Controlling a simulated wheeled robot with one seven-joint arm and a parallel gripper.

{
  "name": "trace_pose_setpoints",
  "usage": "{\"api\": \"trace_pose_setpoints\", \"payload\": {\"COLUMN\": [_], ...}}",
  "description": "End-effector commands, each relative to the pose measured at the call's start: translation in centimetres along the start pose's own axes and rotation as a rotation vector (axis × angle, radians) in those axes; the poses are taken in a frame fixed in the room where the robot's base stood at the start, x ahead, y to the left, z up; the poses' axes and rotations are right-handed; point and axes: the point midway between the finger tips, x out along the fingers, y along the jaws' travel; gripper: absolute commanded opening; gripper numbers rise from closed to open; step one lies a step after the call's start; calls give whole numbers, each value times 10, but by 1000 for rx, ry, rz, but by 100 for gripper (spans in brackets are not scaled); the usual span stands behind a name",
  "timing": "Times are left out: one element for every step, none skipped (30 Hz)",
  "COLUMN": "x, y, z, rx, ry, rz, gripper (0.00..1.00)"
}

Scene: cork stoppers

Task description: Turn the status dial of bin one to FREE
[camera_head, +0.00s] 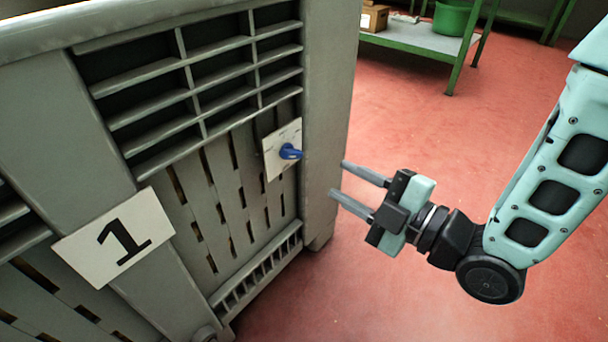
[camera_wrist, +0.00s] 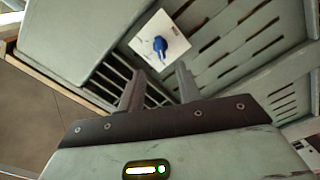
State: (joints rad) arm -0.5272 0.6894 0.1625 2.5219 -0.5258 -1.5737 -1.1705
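Bin one (camera_head: 170,160) is a large grey slatted bin at the left of the head view, marked by a white plate (camera_head: 116,238) with a black "1". Its status dial is a blue knob (camera_head: 290,152) on a white plate (camera_head: 280,164) near the bin's right corner post. The blue knob also shows in the wrist view (camera_wrist: 160,46), ahead of the fingers. The lettering on the dial plate is too small to read. My gripper (camera_head: 339,179) is open and empty, to the right of the dial and apart from it, its fingers pointing left towards the bin's corner post.
The corner post (camera_head: 325,110) stands between the dial plate and my fingers in the head view. A green shelf (camera_head: 425,38) with a green tub (camera_head: 452,17) and a cardboard box (camera_head: 374,17) stands at the back. The red floor (camera_head: 430,120) between is clear.

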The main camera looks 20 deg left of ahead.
Motion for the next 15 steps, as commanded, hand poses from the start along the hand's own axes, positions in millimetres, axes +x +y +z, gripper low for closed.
{"api": "trace_pose_setpoints", "payload": {"x": [2,2,3,4,5,6,10,18,27,33,39,47,53,58,64], "y": [-5,-5,-5,-5,-5,-6,-4,-3,-3,-3,-2,-3,-3,-3,-3], "z": [2,2,2,2,1,1,0,-1,-1,-1,-1,-1,-1,-1,-1], "rx": [-2,-1,-2,-2,-1,0,0,-1,-1,1,1,0,0,0,2], "ry": [1,1,1,0,1,0,1,1,3,1,1,1,1,1,0], "rz": [3,3,4,3,4,4,5,4,4,4,5,4,3,4,3], "gripper": [35,35,35,35,35,35,35,35,35,35,35,35,35,35,35]}}
